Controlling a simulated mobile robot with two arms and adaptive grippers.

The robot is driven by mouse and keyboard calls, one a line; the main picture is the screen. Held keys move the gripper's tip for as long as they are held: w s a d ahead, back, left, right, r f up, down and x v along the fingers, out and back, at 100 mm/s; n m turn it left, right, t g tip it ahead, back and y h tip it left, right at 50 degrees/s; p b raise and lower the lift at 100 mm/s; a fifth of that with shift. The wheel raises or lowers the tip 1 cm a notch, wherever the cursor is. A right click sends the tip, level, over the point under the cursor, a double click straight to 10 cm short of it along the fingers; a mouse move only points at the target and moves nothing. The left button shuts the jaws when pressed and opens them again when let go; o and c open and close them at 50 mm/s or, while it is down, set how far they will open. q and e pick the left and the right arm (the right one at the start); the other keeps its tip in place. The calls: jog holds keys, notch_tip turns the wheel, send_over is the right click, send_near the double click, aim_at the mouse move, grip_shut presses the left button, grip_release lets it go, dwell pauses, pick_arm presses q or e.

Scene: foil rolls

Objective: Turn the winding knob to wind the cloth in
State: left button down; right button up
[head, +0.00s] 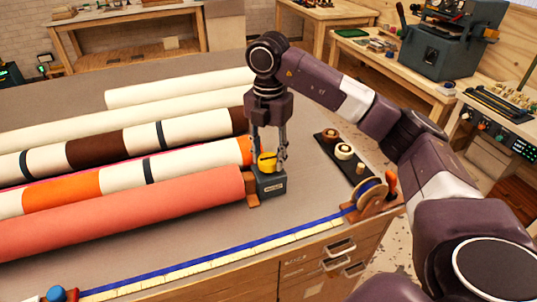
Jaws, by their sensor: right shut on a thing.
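A yellow knob (267,162) sits on top of a small dark grey box (270,184) with a pale label on its front. The box stands at the right end of the coral cloth roll (120,213), on a grey worktable (217,210). My right gripper (268,157) points straight down from above, its fingers shut on the yellow knob at its two sides. The fingers partly hide the knob. My left gripper is not in view.
Several more rolls lie behind the coral one, including an orange and white one (65,192). A blue strip (215,257) runs along the front edge to a reel (371,193). A dark tray (340,158) holds small rolls to the right.

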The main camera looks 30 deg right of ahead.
aim_at(269, 158)
jog(key=m, duration=0.5)
jog(key=shift+w+r, duration=0.1)
jog(key=shift+m, duration=0.4)
jog(key=o, duration=1.2)
jog(key=shift+c, duration=0.2)
notch_tip(269, 158, up, 12)
dwell(0.5)
